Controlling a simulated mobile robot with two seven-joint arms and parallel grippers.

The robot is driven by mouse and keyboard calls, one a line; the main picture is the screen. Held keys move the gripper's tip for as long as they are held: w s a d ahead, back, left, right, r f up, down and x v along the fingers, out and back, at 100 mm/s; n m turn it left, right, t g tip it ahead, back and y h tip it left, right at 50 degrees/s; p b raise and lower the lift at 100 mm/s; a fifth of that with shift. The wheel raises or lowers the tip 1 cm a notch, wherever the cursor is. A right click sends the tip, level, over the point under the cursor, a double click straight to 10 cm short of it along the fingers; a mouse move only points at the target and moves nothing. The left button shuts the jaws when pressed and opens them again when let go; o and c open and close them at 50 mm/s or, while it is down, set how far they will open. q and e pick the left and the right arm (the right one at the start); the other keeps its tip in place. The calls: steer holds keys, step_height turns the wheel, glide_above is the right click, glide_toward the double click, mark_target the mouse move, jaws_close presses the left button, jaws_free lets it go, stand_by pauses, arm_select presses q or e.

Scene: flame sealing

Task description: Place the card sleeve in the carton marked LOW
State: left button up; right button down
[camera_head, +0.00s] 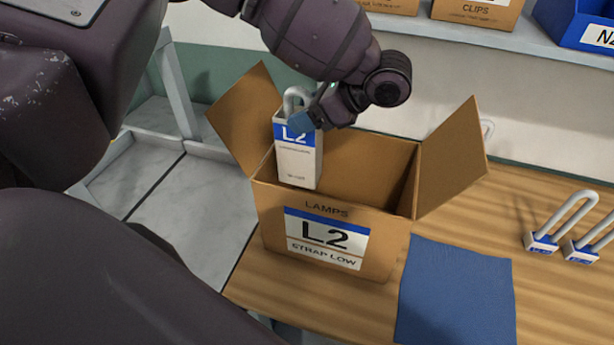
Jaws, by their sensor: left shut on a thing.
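The white card sleeve (298,160) has a blue band marked L2 and a white loop at its top. My left gripper (318,115) is shut on its upper part and holds it upright. The sleeve shows against the left part of the opening of the brown carton (270,222). Its lower end is just above the front rim in the picture; I cannot tell how deep it is. The carton's label (326,238) reads LAMPS, L2, STRAP LOW. Its left and right flaps stand open. Most of its floor is hidden. My right gripper is out of view.
A blue cloth (455,292) lies right of the carton on the wooden table (550,300). A shelf behind holds a CLIPS carton (478,12) and a blue bin (577,20).

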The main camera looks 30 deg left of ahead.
mark_target(319, 172)
arm_select(q)
step_height(319, 172, down, 16)
steer(key=shift+f, duration=0.2)
stand_by(0.4)
steer(key=shift+p, duration=0.3)
steer(key=o, duration=1.2)
steer(key=shift+f, duration=0.1)
steer(key=shift+b+v, duration=0.55)
steer(key=shift+v, duration=3.25)
steer(key=shift+a, duration=0.1)
